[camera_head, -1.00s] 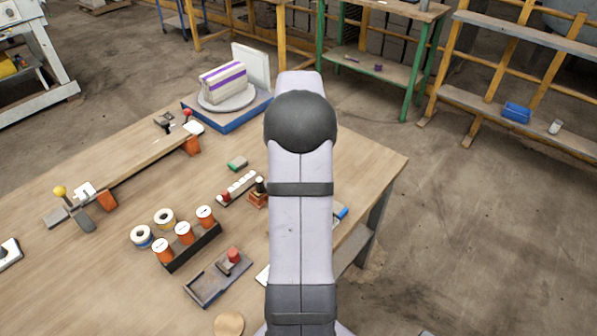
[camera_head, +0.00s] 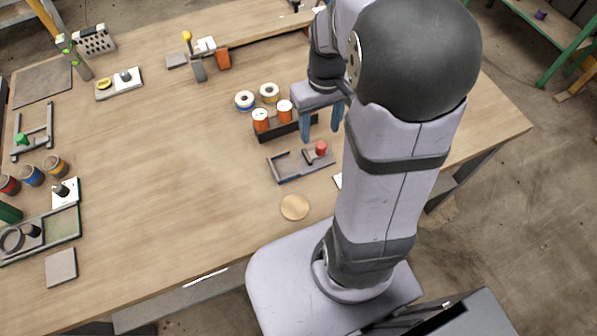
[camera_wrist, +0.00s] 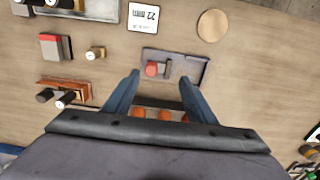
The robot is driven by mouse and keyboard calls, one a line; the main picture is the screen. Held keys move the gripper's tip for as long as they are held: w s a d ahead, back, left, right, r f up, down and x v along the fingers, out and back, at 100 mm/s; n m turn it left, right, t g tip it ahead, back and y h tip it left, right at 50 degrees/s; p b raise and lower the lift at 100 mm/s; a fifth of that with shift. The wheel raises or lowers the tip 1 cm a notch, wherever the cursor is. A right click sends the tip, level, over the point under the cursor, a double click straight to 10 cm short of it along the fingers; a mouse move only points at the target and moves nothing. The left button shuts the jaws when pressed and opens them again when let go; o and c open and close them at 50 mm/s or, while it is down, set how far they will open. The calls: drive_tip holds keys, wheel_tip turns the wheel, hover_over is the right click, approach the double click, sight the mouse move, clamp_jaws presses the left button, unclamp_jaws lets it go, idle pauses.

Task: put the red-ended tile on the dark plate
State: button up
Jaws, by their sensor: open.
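A small block with a red end (camera_wrist: 55,47) lies on the table at the left of the wrist view; I take it for the red-ended tile. In the head view my arm hides it. A dark flat square plate (camera_head: 42,85) lies at the far left back of the table in the head view. My gripper (camera_head: 320,128) is open and empty, pointing down above the table near the spool rack. In the wrist view its blue fingers (camera_wrist: 160,78) are spread beside the dark tray, apart from the block.
A rack of orange spools (camera_head: 285,128) stands under my gripper. A dark tray with a red knob (camera_head: 300,163) is in front of it, with a round wooden disc (camera_head: 295,207) nearby. Cans (camera_head: 32,176) and frames crowd the left edge. The table's middle left is clear.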

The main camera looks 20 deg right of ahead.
drive_tip(key=s+a+f, duration=0.2)
drive_tip(key=s+a, duration=0.6)
drive_tip(key=a, duration=0.1)
drive_tip(key=shift+s+a+f, duration=0.15)
drive_tip(key=shift+f, duration=0.15)
drive_tip(key=shift+o, duration=0.7)
